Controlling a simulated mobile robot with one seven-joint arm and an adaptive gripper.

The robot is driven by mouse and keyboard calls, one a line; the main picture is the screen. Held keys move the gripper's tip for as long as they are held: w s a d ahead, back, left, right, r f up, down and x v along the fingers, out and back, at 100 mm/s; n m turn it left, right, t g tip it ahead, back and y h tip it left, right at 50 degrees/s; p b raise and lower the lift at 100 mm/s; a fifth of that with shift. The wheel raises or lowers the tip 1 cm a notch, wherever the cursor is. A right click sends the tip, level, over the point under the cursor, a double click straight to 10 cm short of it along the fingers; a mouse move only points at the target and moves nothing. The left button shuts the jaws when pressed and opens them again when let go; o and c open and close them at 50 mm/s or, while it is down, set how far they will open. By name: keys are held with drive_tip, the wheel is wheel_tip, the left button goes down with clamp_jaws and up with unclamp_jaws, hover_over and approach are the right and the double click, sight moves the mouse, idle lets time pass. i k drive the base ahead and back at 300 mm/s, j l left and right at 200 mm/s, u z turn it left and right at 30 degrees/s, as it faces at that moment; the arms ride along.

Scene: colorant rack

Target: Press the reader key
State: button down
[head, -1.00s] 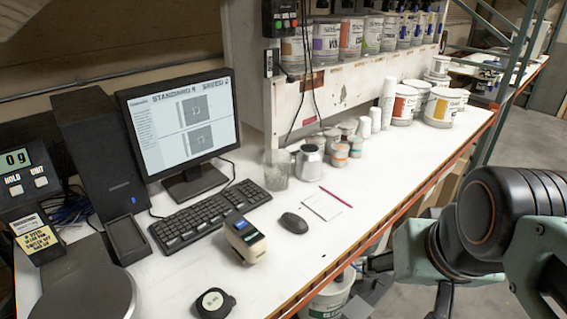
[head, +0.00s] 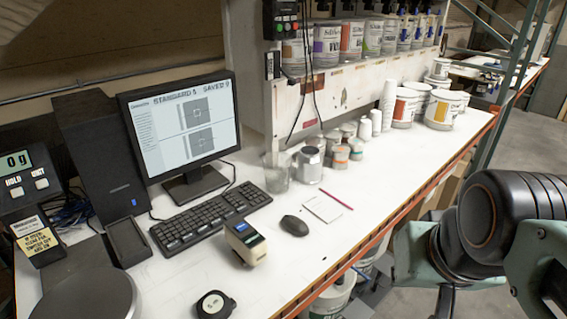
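The reader (head: 245,241) is a small cream block with a dark top and a small lit screen. It stands on the white bench between the keyboard and the mouse. Its key is too small to make out. My arm shows at the right edge, beyond the bench's front edge and well apart from the reader. The fingers of my gripper do not show. The monitor (head: 184,128) shows two grey image panels under a heading that seems to read "STANDARD 5" and "SAVED", with a number I cannot read surely.
A keyboard (head: 210,222), mouse (head: 294,226), notepad (head: 323,208) and red pencil (head: 337,199) lie around the reader. A round black tape-like puck (head: 213,305) and a scale plate (head: 85,300) are in front. Cans and a glass (head: 276,176) stand behind. The bench's right front is clear.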

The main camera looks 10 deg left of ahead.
sight(241, 227)
drive_tip(key=i+l, duration=0.1)
drive_tip(key=i, duration=0.7)
drive_tip(key=k+u, duration=0.1)
drive_tip(key=u, duration=1.55)
drive_tip(key=l, duration=0.1)
drive_tip(key=i, duration=0.05)
